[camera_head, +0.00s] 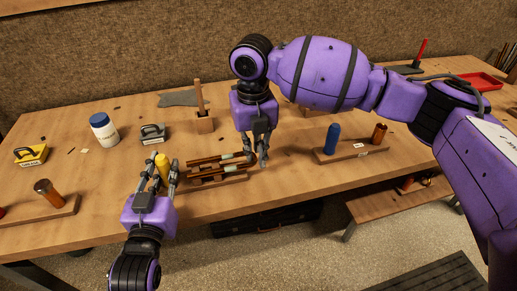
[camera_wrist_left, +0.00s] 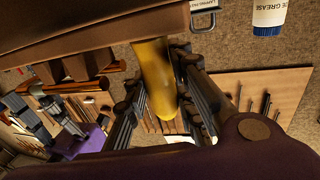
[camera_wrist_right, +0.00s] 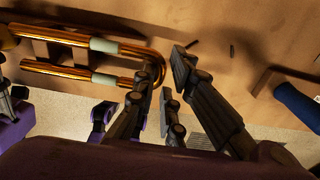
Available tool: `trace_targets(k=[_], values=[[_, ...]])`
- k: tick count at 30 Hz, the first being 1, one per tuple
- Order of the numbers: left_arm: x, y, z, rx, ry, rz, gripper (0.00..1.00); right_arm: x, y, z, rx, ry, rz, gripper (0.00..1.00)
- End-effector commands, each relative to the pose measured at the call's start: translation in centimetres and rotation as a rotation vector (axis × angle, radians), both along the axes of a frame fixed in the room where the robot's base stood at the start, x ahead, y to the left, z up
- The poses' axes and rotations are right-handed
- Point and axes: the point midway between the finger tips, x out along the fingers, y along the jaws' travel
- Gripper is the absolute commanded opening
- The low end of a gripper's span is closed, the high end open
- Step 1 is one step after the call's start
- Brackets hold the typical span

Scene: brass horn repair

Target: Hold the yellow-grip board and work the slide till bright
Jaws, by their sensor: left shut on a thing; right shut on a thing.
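The yellow grip (camera_head: 163,170) stands upright at the left end of the wooden board (camera_head: 222,181). My left gripper (camera_head: 163,163) is shut on it, and the left wrist view shows the grip (camera_wrist_left: 152,65) between the fingers. The brass slide (camera_head: 207,162), two parallel tubes joined by a bow, lies along the board. It shows orange-brown tubes with pale sleeves near the bow in the right wrist view (camera_wrist_right: 65,38). My right gripper (camera_head: 257,157) is shut on the slide's bow end from above. Its fingers partly hide the bow; the exact contact is unclear.
A white bottle with a blue lid (camera_head: 104,129), a grey tin (camera_head: 153,134) and a yellow tin (camera_head: 31,155) stand at left. A wooden block with an upright stick (camera_head: 204,125) is behind. A stand with a blue cylinder (camera_head: 332,138) is at right.

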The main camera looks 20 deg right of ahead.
Motion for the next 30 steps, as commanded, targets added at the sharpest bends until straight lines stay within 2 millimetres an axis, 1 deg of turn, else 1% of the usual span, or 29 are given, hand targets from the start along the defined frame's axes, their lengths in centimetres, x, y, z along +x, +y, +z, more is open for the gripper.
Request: trace_targets(k=[1, 3, 5, 12, 13, 16, 26, 29, 30], values=[[0.0, -0.1, 0.0, 0.000, 0.000, -0.002, 0.00, 0.0, 1.3, 0.1, 0.007, -0.002, 0.007, 0.00], [0.0, -0.1, 0.0, 0.000, 0.000, -0.003, 0.00, 0.0, 2.4, 0.1, 0.007, -0.003, 0.007, 0.00], [0.0, -0.2, 0.0, 0.000, 0.000, -0.003, 0.00, 0.0, 2.8, 0.1, 0.006, -0.002, 0.005, 0.00], [0.0, -0.1, 0.0, 0.000, 0.001, -0.002, 0.00, 0.0, 2.8, 0.1, 0.004, -0.003, 0.003, 0.00], [0.0, -0.1, 0.0, 0.000, 0.001, -0.002, 0.00, 0.0, 2.8, 0.1, 0.004, -0.003, 0.003, 0.13], [0.0, -0.1, 0.0, 0.000, 0.001, -0.002, 0.00, 0.0, 2.8, 0.1, 0.004, -0.003, 0.003, 0.26], [0.0, 0.0, 0.0, 0.000, 0.001, -0.001, 0.00, 0.0, 2.7, 0.2, 0.003, -0.002, 0.002, 0.27], [0.0, 0.0, 0.0, 0.000, 0.001, -0.001, 0.00, 0.1, 2.7, 0.9, 0.004, -0.004, 0.002, 0.27], [0.0, 0.0, 0.0, 0.000, 0.001, -0.001, 0.00, 0.1, 2.7, 1.4, 0.004, -0.005, 0.002, 0.27]])
